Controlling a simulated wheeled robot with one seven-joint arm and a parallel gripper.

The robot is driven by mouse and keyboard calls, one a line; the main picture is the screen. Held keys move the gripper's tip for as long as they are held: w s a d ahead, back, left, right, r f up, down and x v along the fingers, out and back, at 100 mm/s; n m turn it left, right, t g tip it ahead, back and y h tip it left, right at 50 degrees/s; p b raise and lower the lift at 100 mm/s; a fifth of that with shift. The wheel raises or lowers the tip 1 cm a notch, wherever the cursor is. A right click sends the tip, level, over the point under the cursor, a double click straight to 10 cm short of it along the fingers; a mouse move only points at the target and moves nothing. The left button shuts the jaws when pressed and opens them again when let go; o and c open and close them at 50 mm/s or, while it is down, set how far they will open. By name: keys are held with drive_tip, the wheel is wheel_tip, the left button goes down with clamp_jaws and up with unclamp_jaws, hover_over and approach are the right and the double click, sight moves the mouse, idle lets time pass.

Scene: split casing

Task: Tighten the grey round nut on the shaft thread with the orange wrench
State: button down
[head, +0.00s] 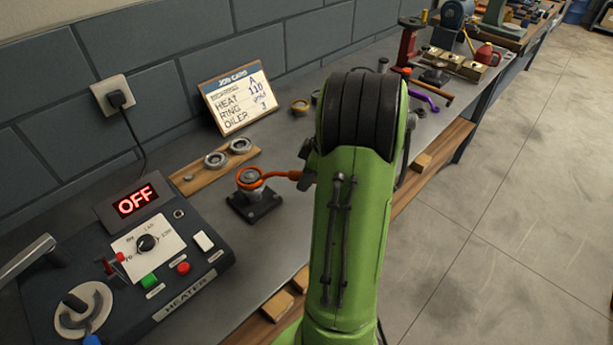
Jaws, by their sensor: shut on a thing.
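The orange wrench (276,175) lies level. Its ring end is around the top of the grey round nut (250,176). The nut sits over a dark square block (254,204) on the bench, and the shaft thread under it cannot be made out. The wrench handle points right to my gripper (306,178), which is shut on the handle's end. My green arm hides most of the gripper, so its fingertips barely show.
The heater (190,285) stands at the lower left, its display reading OFF. A job card (240,98) leans at the wall. A purple wrench (424,97) and other tools lie further along the bench.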

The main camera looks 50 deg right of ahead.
drive_tip(key=shift+r+p, duration=0.6)
drive_tip(key=shift+r, duration=0.25)
wheel_tip(320, 180, up, 4)
drive_tip(key=p, duration=0.3)
